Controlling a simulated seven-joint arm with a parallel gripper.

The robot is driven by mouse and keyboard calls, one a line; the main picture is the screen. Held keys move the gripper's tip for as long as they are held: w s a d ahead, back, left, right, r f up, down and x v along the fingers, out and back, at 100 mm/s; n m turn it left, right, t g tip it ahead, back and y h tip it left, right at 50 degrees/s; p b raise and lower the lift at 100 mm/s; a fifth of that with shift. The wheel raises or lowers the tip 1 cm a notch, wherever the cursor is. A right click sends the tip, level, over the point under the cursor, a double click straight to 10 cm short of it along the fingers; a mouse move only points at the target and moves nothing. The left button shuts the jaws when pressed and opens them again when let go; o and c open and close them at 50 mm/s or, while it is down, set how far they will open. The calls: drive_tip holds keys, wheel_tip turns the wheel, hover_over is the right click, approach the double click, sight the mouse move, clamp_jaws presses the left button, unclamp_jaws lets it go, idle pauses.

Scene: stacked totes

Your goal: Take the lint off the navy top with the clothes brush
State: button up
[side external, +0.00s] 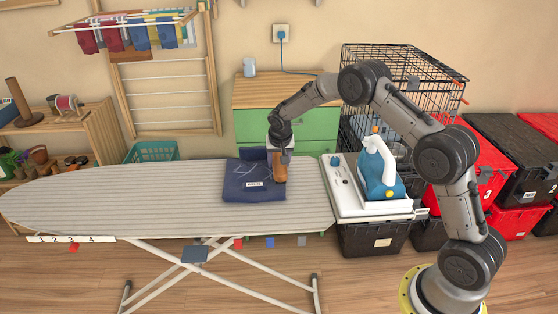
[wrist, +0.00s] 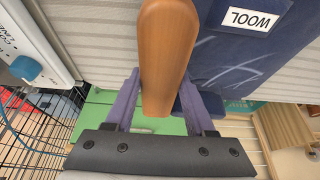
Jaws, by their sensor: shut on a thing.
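The navy top (side external: 240,181) lies folded on the striped ironing board, with a white label. In the wrist view the navy top (wrist: 228,62) shows the label "WOOL" and several pale streaks of lint (wrist: 222,68). My gripper (side external: 279,152) is over the top's right part, pointing down. In the wrist view my gripper (wrist: 160,98) is shut on the brown wooden handle of the clothes brush (wrist: 165,55). The brush also shows in the side view (side external: 280,172), at the top's right side. Its bristles are hidden, so I cannot tell whether they touch the cloth.
The ironing board (side external: 120,203) is clear left of the top. A blue and white iron (side external: 378,172) stands on a white station (side external: 345,200) at the board's right end. A black wire cage (side external: 360,60) and a green drawer unit (side external: 250,125) stand behind.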

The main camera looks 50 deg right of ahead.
sight(249, 170)
drive_tip(key=shift+f, duration=0.2)
drive_tip(key=shift+w+a+r, duration=0.1)
drive_tip(key=shift+w+a, duration=1.15)
drive_tip(key=shift+w+a+f, duration=0.15)
drive_tip(key=shift+w+a, duration=0.95)
drive_tip(key=shift+a, duration=0.05)
drive_tip(key=shift+w+a+f, duration=0.15)
drive_tip(key=shift+w+a, duration=0.95)
drive_tip(key=shift+a, duration=0.05)
drive_tip(key=shift+w+a+r, duration=0.15)
drive_tip(key=shift+w+a, duration=0.95)
drive_tip(key=shift+w, duration=0.05)
drive_tip(key=shift+w+a+r, duration=0.1)
drive_tip(key=shift+w+a, duration=1)
drive_tip(key=shift+r, duration=0.1)
drive_tip(key=shift+r, duration=3)
